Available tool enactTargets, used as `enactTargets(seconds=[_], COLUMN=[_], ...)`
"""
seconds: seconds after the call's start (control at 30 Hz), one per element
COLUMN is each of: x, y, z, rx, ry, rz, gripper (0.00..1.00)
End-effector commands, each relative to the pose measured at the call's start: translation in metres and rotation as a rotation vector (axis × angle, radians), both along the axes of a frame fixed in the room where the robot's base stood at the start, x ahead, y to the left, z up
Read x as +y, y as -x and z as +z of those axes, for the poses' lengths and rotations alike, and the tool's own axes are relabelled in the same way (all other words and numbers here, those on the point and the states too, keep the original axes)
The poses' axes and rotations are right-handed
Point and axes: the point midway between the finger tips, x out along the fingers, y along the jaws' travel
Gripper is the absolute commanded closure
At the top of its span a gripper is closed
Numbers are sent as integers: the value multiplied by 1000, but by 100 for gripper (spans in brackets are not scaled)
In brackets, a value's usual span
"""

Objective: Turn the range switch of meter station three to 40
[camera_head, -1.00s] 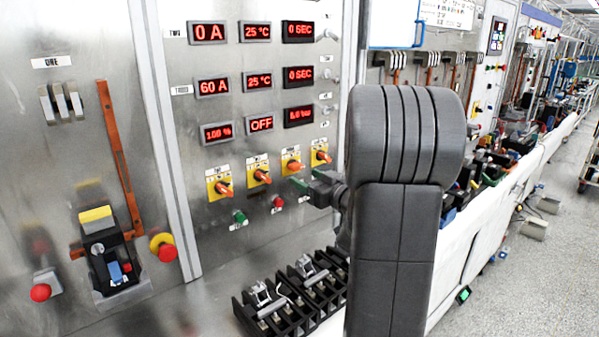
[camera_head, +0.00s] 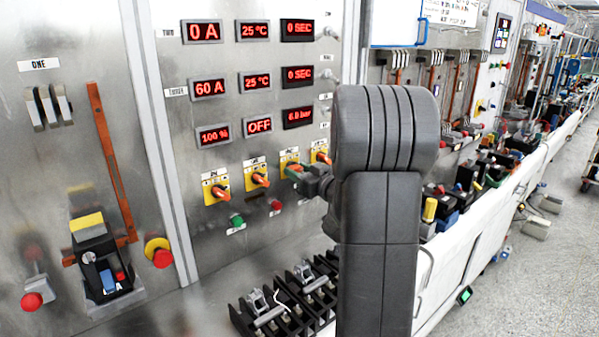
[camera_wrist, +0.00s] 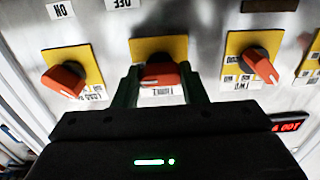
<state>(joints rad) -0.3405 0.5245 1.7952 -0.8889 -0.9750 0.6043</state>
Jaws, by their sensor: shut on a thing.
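A row of orange-handled rotary switches on yellow plates runs across the metal panel. My gripper (camera_head: 293,172) is at the third switch from the left (camera_head: 289,157) in the head view. In the wrist view, its green fingers (camera_wrist: 158,87) stand on both sides of that switch's orange handle (camera_wrist: 160,75) and are shut on it. The label by this switch is too blurred to read, and the fingers cover part of its plate. Neighbouring switches (camera_wrist: 64,80) and (camera_wrist: 258,66) are apart from the fingers. In the head view my arm hides part of the panel.
A green button (camera_head: 237,219) and a red button (camera_head: 276,205) sit below the switches. Red digital displays (camera_head: 258,125) are above. Black terminal blocks (camera_head: 270,312) lie on the bench below. A yellow-ringed red button (camera_head: 160,254) is at the left.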

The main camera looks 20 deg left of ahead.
Motion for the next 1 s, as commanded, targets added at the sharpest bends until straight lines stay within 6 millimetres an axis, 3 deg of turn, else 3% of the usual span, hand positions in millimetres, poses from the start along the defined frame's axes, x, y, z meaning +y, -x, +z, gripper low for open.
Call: enactTargets(seconds=[0.37,1.0], x=[0,0], y=[0,0], z=[-4,-4], rx=[-104,-538], ry=[60,316], rz=[1,0], gripper=[85,85])
